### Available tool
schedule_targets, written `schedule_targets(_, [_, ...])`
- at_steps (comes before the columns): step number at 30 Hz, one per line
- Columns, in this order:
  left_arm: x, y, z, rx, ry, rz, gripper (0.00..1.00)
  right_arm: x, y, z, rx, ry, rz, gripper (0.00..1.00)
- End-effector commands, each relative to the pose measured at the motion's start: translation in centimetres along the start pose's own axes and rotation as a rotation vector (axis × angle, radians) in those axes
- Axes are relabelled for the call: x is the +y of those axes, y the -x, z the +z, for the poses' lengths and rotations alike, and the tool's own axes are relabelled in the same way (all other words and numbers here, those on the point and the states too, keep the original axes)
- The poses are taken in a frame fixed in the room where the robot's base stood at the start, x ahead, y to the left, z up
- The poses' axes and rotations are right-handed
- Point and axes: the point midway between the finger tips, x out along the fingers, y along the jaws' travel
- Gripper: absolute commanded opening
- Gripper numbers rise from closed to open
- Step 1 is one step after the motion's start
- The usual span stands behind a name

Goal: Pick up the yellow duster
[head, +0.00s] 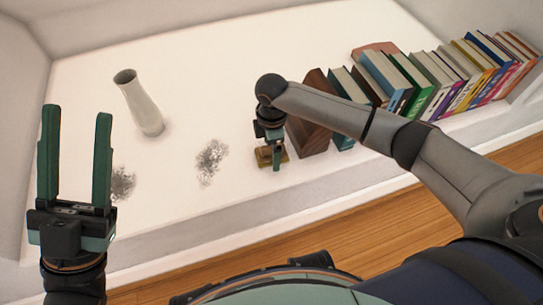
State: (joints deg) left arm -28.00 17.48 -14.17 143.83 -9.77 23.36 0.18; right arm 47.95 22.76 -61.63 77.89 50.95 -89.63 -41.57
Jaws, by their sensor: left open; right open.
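The yellow duster (263,157) is a small brownish-yellow block on the white shelf surface, near its front edge. My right gripper (275,161) points down at the duster, with its green fingers right at it and partly covering it. The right gripper is open; I cannot tell whether its fingers touch the duster. My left gripper (77,112) is open and empty, with its two green fingers pointing up the picture at the left.
A pale vase (143,105) stands at the back left. Grey dust patches lie on the white shelf (215,75), one mid-shelf (211,161) and one beside the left gripper (122,183). A wooden block (309,137) and a row of books (415,85) stand right of the duster.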

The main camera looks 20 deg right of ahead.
Motion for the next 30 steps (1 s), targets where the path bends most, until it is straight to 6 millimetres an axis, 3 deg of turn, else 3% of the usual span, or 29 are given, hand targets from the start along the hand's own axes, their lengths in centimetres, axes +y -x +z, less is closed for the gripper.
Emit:
schedule_targets(7, [0.14,0.06,0.08,-0.002,0.000,0.010,0.50,0.03,-0.13,-0.03,0.000,0.001,0.002,0.98])
schedule_targets(27, [0.01,0.02,-0.03,0.004,-0.004,0.004,0.50,0.04,-0.10,-0.04,0.001,0.000,0.002,0.22])
schedule_targets(30, [-0.03,0.00,-0.04,0.004,-0.004,0.002,0.50,0.05,-0.08,-0.04,0.001,0.000,0.002,0.15])
